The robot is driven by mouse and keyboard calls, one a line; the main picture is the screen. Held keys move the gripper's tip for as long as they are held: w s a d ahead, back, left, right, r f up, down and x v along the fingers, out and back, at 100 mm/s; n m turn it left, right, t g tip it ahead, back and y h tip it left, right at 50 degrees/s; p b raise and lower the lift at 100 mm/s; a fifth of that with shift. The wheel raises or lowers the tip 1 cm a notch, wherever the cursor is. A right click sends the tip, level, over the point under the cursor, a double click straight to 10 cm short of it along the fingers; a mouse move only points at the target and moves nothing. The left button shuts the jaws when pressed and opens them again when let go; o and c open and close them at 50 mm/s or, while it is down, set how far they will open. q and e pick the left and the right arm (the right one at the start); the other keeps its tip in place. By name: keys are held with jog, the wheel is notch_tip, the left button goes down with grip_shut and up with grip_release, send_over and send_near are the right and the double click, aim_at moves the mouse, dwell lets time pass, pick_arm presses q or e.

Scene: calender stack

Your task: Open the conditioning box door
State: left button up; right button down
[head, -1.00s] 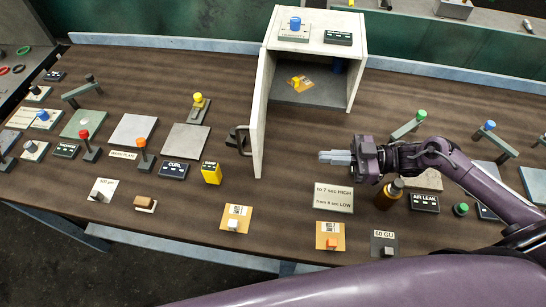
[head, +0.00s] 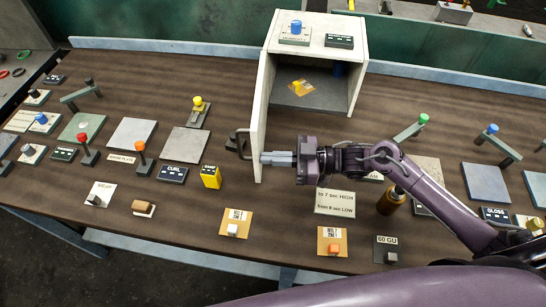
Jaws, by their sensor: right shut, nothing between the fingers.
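The conditioning box (head: 352,65) is a pale grey box at the back middle of the table. Its door (head: 262,110) stands open, swung out toward the front on the left side. A dark handle (head: 238,145) sticks out from the door's left face. My left gripper is not in view.
A yellow block (head: 211,176) and a label reading CURL (head: 173,173) stand left of the door. A sign with times (head: 335,202) and a brown bottle (head: 391,200) lie near my right arm.

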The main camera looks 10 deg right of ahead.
jog(key=w+a+m+t+h+p, duration=0.1)
jog(key=w+a+m+t+h, duration=0.1)
jog(key=a, duration=0.7)
jog(key=shift+w+a+m+t+p, duration=0.45)
jog(key=shift+w+t, duration=0.3)
jog(key=shift+t, duration=0.35)
jog(key=shift+s+d, duration=0.1)
jog(key=shift+d, duration=0.05)
